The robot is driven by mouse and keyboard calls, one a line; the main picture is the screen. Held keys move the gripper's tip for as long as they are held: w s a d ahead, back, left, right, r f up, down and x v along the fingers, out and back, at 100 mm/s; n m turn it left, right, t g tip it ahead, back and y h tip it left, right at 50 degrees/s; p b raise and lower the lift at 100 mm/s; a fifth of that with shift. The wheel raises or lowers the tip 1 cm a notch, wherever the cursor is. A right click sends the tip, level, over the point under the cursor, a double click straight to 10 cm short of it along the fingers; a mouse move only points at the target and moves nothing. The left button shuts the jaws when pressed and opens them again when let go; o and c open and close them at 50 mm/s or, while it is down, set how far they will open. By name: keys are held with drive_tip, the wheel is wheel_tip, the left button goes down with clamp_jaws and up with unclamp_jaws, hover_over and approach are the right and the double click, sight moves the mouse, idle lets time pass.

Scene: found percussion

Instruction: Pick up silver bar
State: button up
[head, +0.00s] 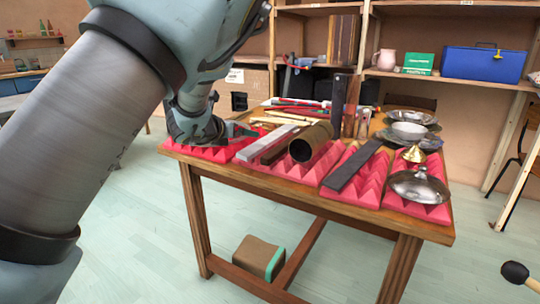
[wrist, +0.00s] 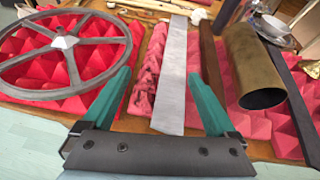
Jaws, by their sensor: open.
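The silver bar (wrist: 172,75) is a long flat light-grey strip lying on red pyramid foam in the wrist view. It also shows in the head view (head: 266,143), left of a dark bar and a brass tube. My gripper (wrist: 165,85) is open and empty, its two green fingers pointing toward the foam. In the wrist view the bar appears between the fingers, nearer the right one. I cannot tell how high the fingers are above it. In the head view my arm hides part of the table's left end, and my gripper (head: 240,132) shows near the bar's left side.
A spoked metal wheel (wrist: 62,42) lies left of my gripper. A dark brown bar (wrist: 211,60) and a brass tube (wrist: 256,65) lie right of the silver bar. A dark flat bar (head: 354,165) and metal lids (head: 419,186) are farther right on the wooden table (head: 408,226).

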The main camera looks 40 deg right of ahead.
sight(271, 137)
drive_tip(key=s+d+m, duration=0.1)
drive_tip(key=s+d+f+g, duration=0.1)
drive_tip(key=d, duration=0.1)
drive_tip(key=shift+m, duration=0.4)
drive_tip(key=x, duration=0.3)
drive_tip(key=shift+d, duration=0.35)
drive_tip(key=shift+w+p+x, duration=0.1)
drive_tip(key=shift+p+x, duration=0.3)
drive_tip(key=shift+x, duration=1.1)
drive_tip(key=shift+w+p+x, duration=0.15)
drive_tip(key=shift+p+x, duration=0.2)
drive_tip(key=shift+x, duration=1.15)
drive_tip(key=shift+r, duration=0.1)
clamp_jaws()
drive_tip(key=shift+r+h, duration=0.15)
drive_tip(key=shift+h, duration=0.15)
